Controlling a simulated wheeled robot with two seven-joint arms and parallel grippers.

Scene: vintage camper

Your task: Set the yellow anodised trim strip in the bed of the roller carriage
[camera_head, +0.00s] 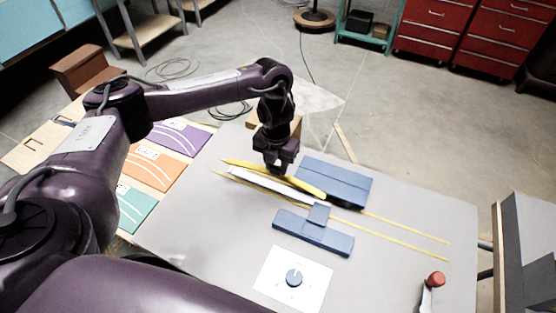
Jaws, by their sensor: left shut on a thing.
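The yellow trim strip (306,187) lies slantwise near the middle of the table, its ends showing on both sides of my left gripper (276,169). My left gripper points down and is shut on the strip; the fingertips are partly hidden by the gripper body. A long white piece (262,183) lies just in front of and under the strip, between two thin yellow lines. It may be the bed of the roller carriage, but I cannot tell for sure. Whether the strip touches it is also unclear. My right gripper is out of view.
A blue plate (334,179) lies behind the yellow lines and a blue T-shaped block (312,232) in front. A dial (294,277) sits on a white sheet, and a red-topped lever (435,280) stands at front right. The grey table (185,222) is clear at left.

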